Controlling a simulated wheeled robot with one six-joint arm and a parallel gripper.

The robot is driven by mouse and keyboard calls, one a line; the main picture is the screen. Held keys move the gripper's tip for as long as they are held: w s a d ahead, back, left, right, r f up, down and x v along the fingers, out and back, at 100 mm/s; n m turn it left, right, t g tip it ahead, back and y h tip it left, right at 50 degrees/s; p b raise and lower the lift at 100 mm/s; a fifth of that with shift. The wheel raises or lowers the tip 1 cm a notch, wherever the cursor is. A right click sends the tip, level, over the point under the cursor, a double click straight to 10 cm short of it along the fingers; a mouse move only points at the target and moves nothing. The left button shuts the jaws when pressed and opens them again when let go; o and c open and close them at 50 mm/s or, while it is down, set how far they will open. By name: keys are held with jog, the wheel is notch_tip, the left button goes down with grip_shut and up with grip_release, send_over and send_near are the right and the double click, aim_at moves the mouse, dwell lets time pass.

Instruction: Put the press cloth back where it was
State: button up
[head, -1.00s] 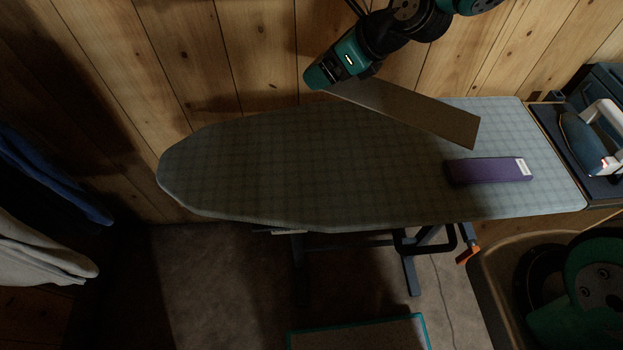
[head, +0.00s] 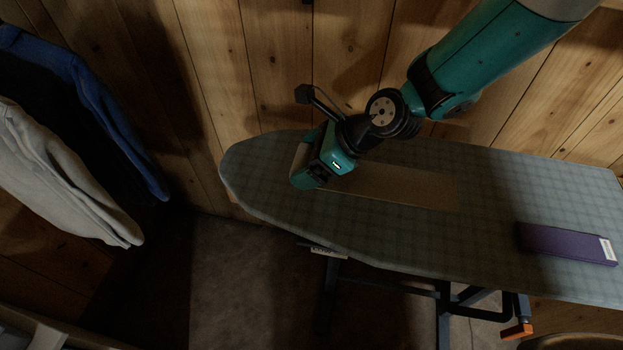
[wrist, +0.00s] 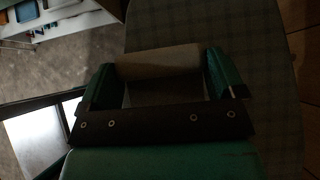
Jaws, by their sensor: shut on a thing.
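The press cloth, a long flat tan strip (head: 410,187), extends to the right from my gripper (head: 310,172) over the left half of the ironing board (head: 480,165). My gripper is shut on it near its left end. In the wrist view a pale tan part of the cloth (wrist: 160,60) shows between the two teal fingers of my gripper (wrist: 162,82). The cloth looks low over the board; I cannot tell whether it touches the checked cover. The gripper hides part of its left end.
A purple block with a white label (head: 565,243) lies on the right part of the board. Blue and grey garments (head: 60,180) hang at the left. The plank wall (head: 250,70) stands close behind the board. An orange-tipped lever (head: 517,331) shows below.

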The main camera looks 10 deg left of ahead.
jog(key=shift+f, duration=3.45)
jog(key=shift+f, duration=0.55)
jog(key=o, duration=0.7)
jog(key=shift+c, duration=0.2)
